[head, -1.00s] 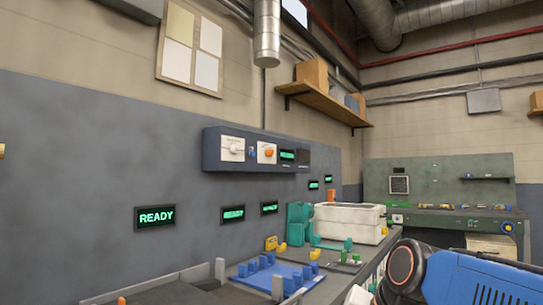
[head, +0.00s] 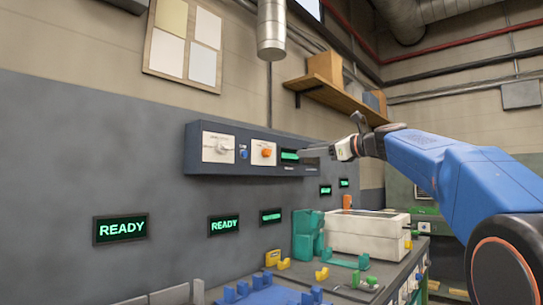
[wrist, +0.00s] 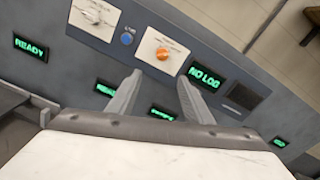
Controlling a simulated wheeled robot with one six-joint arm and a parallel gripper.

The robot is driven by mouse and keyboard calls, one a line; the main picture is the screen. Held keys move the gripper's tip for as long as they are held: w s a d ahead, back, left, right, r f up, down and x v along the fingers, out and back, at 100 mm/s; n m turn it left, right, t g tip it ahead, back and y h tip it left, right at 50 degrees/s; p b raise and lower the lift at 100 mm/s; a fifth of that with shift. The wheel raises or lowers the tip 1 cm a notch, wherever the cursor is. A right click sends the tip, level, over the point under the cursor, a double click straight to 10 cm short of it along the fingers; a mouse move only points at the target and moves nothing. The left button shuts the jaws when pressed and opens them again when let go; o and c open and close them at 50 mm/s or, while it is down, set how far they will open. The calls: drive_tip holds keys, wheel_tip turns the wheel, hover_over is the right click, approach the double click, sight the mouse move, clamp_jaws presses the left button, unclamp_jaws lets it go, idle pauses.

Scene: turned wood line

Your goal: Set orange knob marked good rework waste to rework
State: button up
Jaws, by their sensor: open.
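The orange knob (head: 266,153) sits on a white plate on the dark blue wall panel (head: 221,168). In the wrist view the orange knob (wrist: 163,54) shows above the gap between my fingertips, on its white plate with small, unreadable marks. My gripper (head: 331,150) is in front of the panel, to the right of the knob in the head view. In the wrist view my gripper (wrist: 160,82) has its two fingers apart with nothing between them. The fingers appear apart from the knob. The knob's exact pointing direction is too small to tell.
A white knob (head: 221,147) and a blue button (head: 244,154) are left of the orange knob. A green display reading NO LOG (wrist: 206,77) is right of it.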

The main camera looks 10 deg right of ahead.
approach(268, 153)
drive_tip(key=x, duration=0.9)
drive_tip(key=shift+w+d, duration=0.2)
drive_tip(key=shift+d, duration=0.2)
drive_tip(key=c, duration=1.1)
